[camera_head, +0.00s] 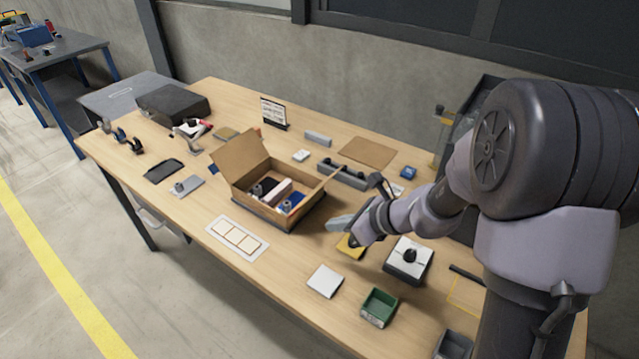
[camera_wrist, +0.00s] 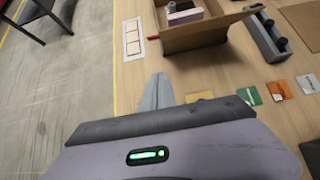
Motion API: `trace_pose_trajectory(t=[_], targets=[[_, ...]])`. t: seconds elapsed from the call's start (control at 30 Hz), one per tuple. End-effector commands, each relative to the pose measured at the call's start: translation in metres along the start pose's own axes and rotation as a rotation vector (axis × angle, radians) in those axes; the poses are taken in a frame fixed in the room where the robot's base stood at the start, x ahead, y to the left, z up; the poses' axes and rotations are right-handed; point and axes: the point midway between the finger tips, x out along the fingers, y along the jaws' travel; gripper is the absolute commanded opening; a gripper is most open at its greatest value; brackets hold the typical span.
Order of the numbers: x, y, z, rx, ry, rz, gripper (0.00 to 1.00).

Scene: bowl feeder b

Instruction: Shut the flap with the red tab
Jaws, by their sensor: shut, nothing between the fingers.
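An open cardboard box (camera_head: 285,222) stands in the middle of the table. One broad flap (camera_head: 240,151) stands up at its back left. A second flap (camera_head: 318,188) sticks up and outward at the right side, seen nearly edge-on. My gripper (camera_head: 338,222) is shut and empty. It is low over the table, right of the box and apart from it. The fingertips (camera_wrist: 158,88) also show in the wrist view.
Several items lie inside the box. A grey rack (camera_head: 343,176) stands behind its right side. A yellow piece (camera_head: 350,246) lies under my gripper. A white-topped block with a black knob (camera_head: 409,256), a white square (camera_head: 325,281) and a green bin (camera_head: 378,307) are nearer the front.

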Motion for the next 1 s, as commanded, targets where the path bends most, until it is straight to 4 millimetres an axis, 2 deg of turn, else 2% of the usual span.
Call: trace_pose_trajectory(t=[0.43,0.5,0.63,1.0], targets=[[0.098,0.003,-0.004,-0.009,0.002,0.004,0.0],[0.096,0.002,0.014,-0.011,-0.001,0.003,0.0],[0.099,0.002,0.031,-0.01,0.0,0.003,0.0],[0.101,0.002,0.038,-0.008,0.001,0.003,0.0]])
